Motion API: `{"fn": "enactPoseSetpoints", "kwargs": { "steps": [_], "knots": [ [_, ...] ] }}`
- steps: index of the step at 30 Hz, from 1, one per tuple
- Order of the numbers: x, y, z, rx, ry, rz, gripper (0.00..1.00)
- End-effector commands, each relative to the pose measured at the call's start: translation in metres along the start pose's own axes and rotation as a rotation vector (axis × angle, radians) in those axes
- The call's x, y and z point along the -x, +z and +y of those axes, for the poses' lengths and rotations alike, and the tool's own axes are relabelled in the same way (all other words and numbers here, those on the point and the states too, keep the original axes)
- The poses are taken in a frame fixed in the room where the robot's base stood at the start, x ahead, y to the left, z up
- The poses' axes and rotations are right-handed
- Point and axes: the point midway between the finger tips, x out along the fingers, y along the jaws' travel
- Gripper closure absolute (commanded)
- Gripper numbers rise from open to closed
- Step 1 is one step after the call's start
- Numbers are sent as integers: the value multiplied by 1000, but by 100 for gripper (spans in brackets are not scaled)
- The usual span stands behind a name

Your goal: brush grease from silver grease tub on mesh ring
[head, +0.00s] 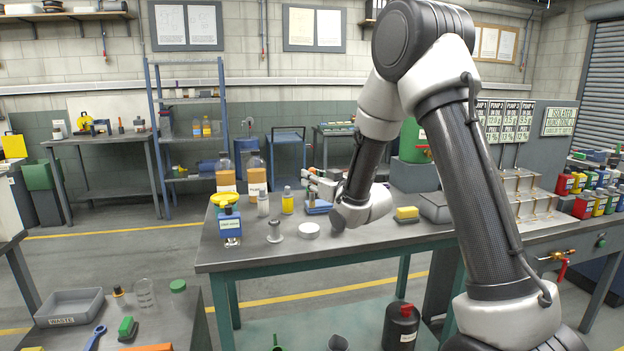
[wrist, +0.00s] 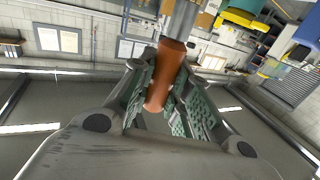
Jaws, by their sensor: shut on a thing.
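My gripper (head: 316,182) is above the back of the green-legged table in the head view, pointing left. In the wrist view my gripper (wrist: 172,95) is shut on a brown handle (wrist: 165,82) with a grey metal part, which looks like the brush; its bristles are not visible. A low pale silver round tub (head: 309,230) stands on the table in front of my gripper, apart from it; I cannot tell for sure that it is the grease tub. I cannot make out the mesh ring in either view.
Near the tub are a small grey stand (head: 275,232), a blue labelled container (head: 229,226), a yellow bottle (head: 287,201) and a yellow sponge (head: 407,213). A grey tray (head: 433,207) is at right. The table's front strip is clear.

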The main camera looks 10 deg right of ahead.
Motion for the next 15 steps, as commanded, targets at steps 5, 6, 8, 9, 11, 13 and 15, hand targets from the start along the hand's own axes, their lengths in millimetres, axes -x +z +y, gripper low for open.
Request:
{"fn": "enactPoseSetpoints", "kwargs": {
  "steps": [5,6,8,9,11,13,15],
  "knots": [
    [0,7,1,1,1,4,100],
    [0,10,0,2,1,4,100],
    [0,16,0,2,1,5,100],
    [0,21,0,2,1,3,100],
    [0,28,0,3,1,4,100],
    [0,36,0,2,1,3,100],
    [0,42,0,2,1,5,100]
  ]
}}
